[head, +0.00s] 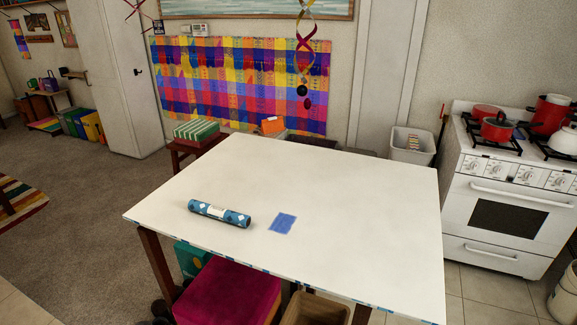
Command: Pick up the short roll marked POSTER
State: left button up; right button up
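A short blue patterned roll (204,210) with a pale label band lies on its side on the white table (330,180), left of the table's middle. The writing on its label is too small to read. A flat blue square (283,223) lies on the table to the right of the roll, apart from it. Neither of my grippers shows in the head view.
A magenta-topped stool (228,291) and a brown bin (315,309) stand at the table's near side. A white stove (510,195) with red pots stands at the right, beside a pale bin (412,145). Most of the tabletop is clear.

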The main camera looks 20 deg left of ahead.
aim_at(210, 210)
jog(key=u, duration=1.25)
